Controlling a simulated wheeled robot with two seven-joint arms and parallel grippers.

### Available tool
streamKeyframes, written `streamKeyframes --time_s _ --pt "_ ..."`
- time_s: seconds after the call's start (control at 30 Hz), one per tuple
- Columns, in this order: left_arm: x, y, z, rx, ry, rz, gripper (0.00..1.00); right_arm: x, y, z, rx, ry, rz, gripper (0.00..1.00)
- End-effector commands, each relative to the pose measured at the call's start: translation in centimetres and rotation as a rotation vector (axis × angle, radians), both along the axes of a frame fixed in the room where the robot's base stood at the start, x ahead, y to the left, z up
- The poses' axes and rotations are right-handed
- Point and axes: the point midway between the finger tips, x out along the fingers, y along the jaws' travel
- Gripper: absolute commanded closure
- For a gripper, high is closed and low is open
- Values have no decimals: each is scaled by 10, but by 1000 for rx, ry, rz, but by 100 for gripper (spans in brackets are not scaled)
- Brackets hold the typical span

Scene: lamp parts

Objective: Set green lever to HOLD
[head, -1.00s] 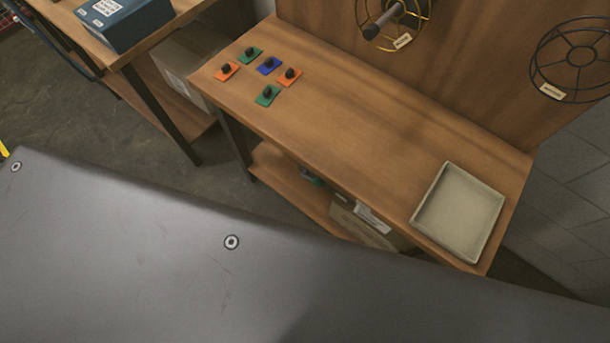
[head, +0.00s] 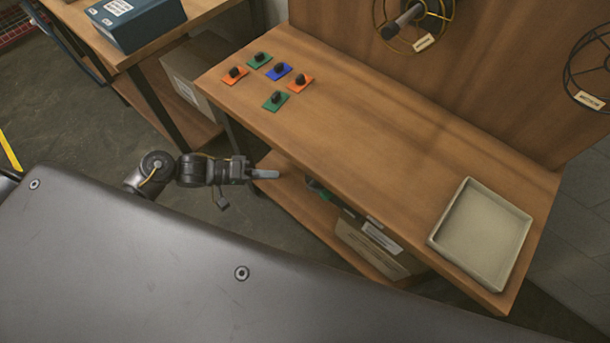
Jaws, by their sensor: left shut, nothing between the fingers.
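No lever that I can make out and no HOLD marking shows in the head view. Several small coloured plates with dark knobs lie at the left end of the wooden bench: a green plate (head: 262,66) at the back, another green plate (head: 270,107) at the front, a blue plate (head: 286,77) and orange plates. A partly hidden green item (head: 316,187) is on the shelf below the bench. My left gripper (head: 268,174) is shut and empty, pointing right, in front of the bench's left front edge. My right gripper is not in view.
A shallow grey tray (head: 437,236) sits at the bench's right end. The middle of the bench (head: 365,140) is clear. Two labelled wheels, one yellow (head: 446,22) and one black (head: 567,75), are on the back panel. A blue box (head: 150,27) stands on another table.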

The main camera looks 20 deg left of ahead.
Motion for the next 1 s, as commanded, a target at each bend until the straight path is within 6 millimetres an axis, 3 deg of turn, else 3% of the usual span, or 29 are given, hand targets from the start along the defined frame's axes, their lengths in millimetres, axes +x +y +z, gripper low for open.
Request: streamKeyframes --time_s 0.17,0.57,0.8,1.0 --pt "8 -16 -5 -3 0 2 100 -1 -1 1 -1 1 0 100" --pt "42 -84 -31 -4 1 2 100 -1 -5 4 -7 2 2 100" --pt "32 -110 -45 -2 1 2 100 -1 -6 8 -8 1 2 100" --pt "29 -117 -50 1 -1 2 100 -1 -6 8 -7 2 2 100"
